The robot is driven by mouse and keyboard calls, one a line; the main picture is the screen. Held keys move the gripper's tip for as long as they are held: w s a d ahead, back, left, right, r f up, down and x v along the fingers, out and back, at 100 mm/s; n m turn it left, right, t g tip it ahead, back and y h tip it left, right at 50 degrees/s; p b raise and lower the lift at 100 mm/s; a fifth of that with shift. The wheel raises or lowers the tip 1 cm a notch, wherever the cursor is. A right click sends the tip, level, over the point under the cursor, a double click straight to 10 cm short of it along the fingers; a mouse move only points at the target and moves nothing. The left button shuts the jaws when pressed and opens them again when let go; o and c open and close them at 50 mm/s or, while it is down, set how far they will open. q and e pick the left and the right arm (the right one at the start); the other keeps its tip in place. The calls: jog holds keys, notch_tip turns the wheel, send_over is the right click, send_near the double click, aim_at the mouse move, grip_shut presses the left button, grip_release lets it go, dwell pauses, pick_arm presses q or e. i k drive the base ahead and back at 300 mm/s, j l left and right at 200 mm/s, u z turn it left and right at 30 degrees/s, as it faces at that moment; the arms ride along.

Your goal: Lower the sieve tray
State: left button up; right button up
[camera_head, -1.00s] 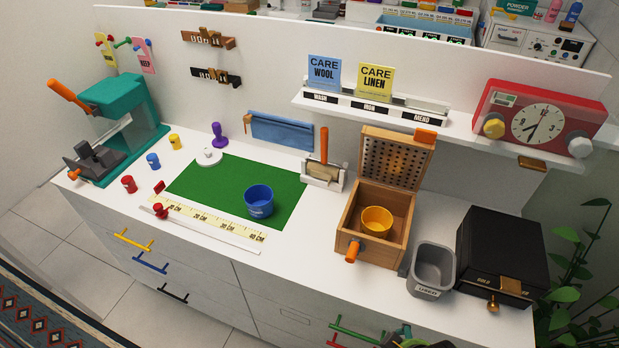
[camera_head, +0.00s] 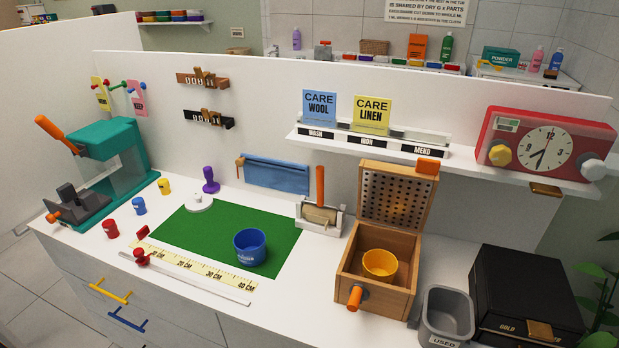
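The sieve tray (camera_head: 397,199) is a wooden-framed panel with many holes and an orange tab (camera_head: 427,166) at its top right corner. It stands upright at the back of an open wooden box (camera_head: 401,300). A yellow-orange cup (camera_head: 380,264) is inside the box. An orange knob (camera_head: 354,298) sticks out of the box's front left. Neither of my grippers is in view.
A grey bin marked USED (camera_head: 447,311) and a black box (camera_head: 523,290) stand right of the wooden box. A shelf (camera_head: 470,158) with a red clock unit (camera_head: 543,146) overhangs behind. A blue cup (camera_head: 250,246) stands on the green mat (camera_head: 190,232).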

aim_at(389, 195)
jog(key=i+j+z, duration=0.1)
jog(key=j, duration=0.3)
jog(key=i+j+z, duration=0.1)
jog(key=j, duration=0.75)
jog(key=i+z, duration=0.05)
jog(key=i, duration=0.05)
